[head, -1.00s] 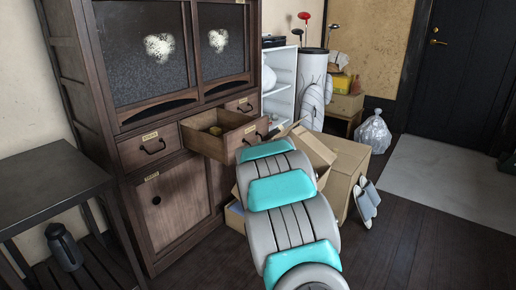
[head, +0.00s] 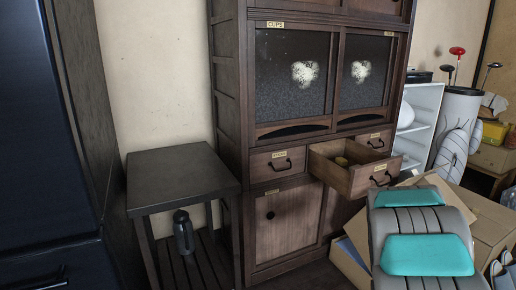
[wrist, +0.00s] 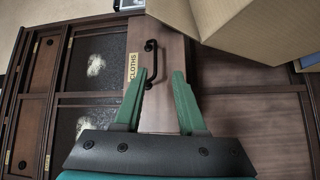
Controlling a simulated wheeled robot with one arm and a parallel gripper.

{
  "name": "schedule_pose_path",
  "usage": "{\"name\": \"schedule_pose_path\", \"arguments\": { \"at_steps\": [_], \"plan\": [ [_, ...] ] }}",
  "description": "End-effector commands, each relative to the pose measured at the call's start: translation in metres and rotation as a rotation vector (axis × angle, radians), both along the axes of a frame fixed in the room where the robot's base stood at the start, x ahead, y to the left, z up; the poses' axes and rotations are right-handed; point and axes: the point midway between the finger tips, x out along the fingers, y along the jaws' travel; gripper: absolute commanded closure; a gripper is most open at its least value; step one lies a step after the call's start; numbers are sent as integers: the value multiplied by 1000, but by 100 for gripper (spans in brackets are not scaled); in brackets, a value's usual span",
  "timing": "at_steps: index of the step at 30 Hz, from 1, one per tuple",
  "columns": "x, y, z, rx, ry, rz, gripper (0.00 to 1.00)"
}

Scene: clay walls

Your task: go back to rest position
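My gripper (wrist: 160,73) shows in the wrist view as two green fingers, spread apart with nothing between them. Just past the fingertips are a drawer front with a black handle (wrist: 150,60) and a label reading CLOTHS. The fingers do not close on the handle; the exact gap cannot be told. In the head view, my arm's grey and teal links fill the lower right and my gripper is not visible. The dark wooden cabinet (head: 232,95) has one drawer (head: 362,178) pulled open, with a small yellowish thing inside.
A dark side table (head: 180,172) with a dark flask (head: 184,232) on its lower shelf stands left of the cabinet. A dark tall unit (head: 45,120) is at far left. Cardboard boxes (head: 488,228) sit right, beside my arm; a box (wrist: 245,25) also shows close in the wrist view.

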Motion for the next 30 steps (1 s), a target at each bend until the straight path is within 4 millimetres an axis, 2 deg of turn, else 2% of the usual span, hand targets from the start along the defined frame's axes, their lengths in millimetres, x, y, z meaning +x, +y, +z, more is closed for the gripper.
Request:
{"name": "schedule_pose_path", "arguments": {
  "at_steps": [1,7,11,14,17,23,29,30],
  "plan": [
    [0,7,4,38,15,4,60],
    [-16,47,-4,320,154,-13,60],
    [-39,81,-13,513,259,-44,60],
    [-63,109,-20,655,342,-79,60],
    [-94,140,-27,791,430,-123,60],
    [-172,204,-34,1028,616,-244,60],
    [-269,262,-33,1207,812,-409,60],
    [-290,273,-31,1234,853,-448,60]
  ]
}}
